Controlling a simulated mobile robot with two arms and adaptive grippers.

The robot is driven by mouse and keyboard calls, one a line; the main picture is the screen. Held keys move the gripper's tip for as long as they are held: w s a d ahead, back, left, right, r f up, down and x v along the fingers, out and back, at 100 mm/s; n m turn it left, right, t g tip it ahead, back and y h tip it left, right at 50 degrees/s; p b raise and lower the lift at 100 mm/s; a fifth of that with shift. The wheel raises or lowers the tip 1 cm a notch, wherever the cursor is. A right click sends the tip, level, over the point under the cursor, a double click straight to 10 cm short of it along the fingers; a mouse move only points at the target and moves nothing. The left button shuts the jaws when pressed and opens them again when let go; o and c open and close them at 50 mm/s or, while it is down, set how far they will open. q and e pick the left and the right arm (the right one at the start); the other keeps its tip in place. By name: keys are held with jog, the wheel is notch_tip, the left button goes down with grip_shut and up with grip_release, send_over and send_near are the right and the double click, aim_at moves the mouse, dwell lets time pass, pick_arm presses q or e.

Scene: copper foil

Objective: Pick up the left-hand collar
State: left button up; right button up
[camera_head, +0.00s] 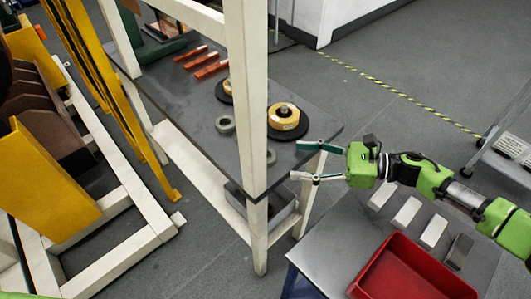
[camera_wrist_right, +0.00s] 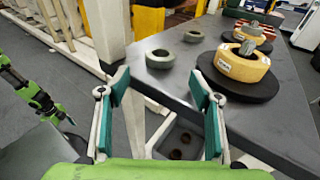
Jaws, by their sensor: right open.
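Two grey ring-shaped collars lie flat on the dark shelf top (camera_head: 185,85). The left-hand collar (camera_head: 225,124) lies in the open, left of the white post. The other collar (camera_head: 271,156) is partly hidden by that post. In the right wrist view, one collar (camera_wrist_right: 160,59) is nearer and another (camera_wrist_right: 193,36) farther back. My right gripper (camera_head: 313,163) is open and empty at the shelf's right end, apart from both collars. It also shows in the right wrist view (camera_wrist_right: 160,88). My left arm shows at that view's left edge; its gripper (camera_wrist_right: 62,115) is too small to judge.
A yellow reel (camera_head: 284,117) on a black disc stands near the right gripper, with another behind the post. Orange-red bars (camera_head: 205,62) lie farther back. The white post (camera_head: 254,190) rises at the shelf's front. A red tray (camera_head: 412,270) and metal blocks (camera_head: 406,212) occupy the near table.

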aim_at(272, 156)
jog(key=x, duration=0.3)
jog(key=shift+w+a, duration=0.1)
jog(key=shift+w, duration=0.05)
jog(key=p+x, duration=0.2)
jog(key=x, duration=0.1)
jog(key=p+x, duration=0.1)
jog(key=x, duration=0.1)
jog(key=shift+r, duration=0.4)
jog(key=shift+a+f, duration=0.1)
jog(key=shift+a, duration=0.1)
jog(key=c, duration=1.4)
